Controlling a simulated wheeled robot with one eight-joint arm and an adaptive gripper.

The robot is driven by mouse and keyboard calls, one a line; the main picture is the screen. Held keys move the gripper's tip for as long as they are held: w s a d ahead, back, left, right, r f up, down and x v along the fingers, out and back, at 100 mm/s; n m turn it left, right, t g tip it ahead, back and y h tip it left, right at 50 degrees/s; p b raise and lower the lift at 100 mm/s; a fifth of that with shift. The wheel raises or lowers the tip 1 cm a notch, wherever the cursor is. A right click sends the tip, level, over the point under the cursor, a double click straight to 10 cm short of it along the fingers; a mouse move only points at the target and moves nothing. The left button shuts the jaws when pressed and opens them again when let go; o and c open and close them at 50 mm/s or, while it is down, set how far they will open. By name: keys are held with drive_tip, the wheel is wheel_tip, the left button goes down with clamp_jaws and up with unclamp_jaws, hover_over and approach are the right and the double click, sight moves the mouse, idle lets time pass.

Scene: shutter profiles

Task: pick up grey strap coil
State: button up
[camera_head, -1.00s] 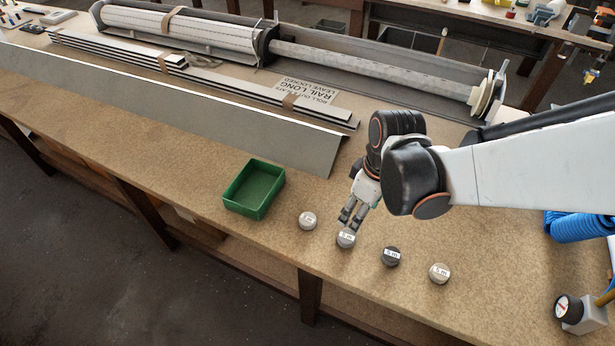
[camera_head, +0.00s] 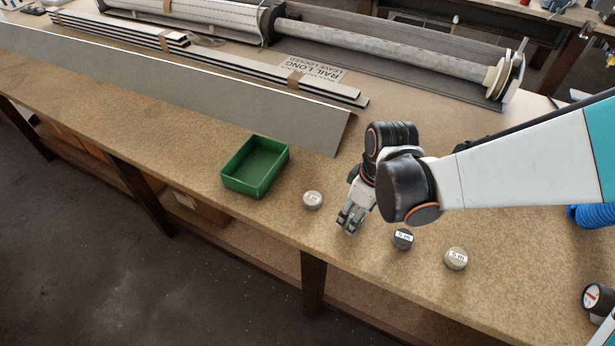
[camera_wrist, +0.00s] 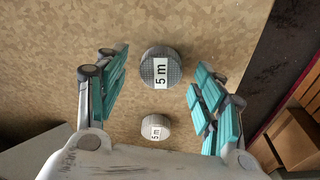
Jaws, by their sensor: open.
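The grey strap coil (camera_wrist: 160,67) is a round grey disc with a white "5 m" label. In the wrist view it lies on the bench in the gap between the fingers of my gripper (camera_wrist: 158,85), with clear space on both sides. How high the fingertips are above the bench is hard to tell.
A lighter coil (camera_head: 312,200) sits left of my gripper; a dark coil (camera_head: 403,238) and a beige coil (camera_head: 456,258) sit to its right. A green tray (camera_head: 255,166) stands further left. Long slats (camera_head: 200,88) lie behind. The bench's front edge is close by.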

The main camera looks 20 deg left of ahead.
drive_tip(key=shift+s+a+f, duration=0.1)
drive_tip(key=shift+a+f, duration=0.1)
drive_tip(key=shift+f, duration=0.35)
drive_tip(key=shift+r, duration=0.1)
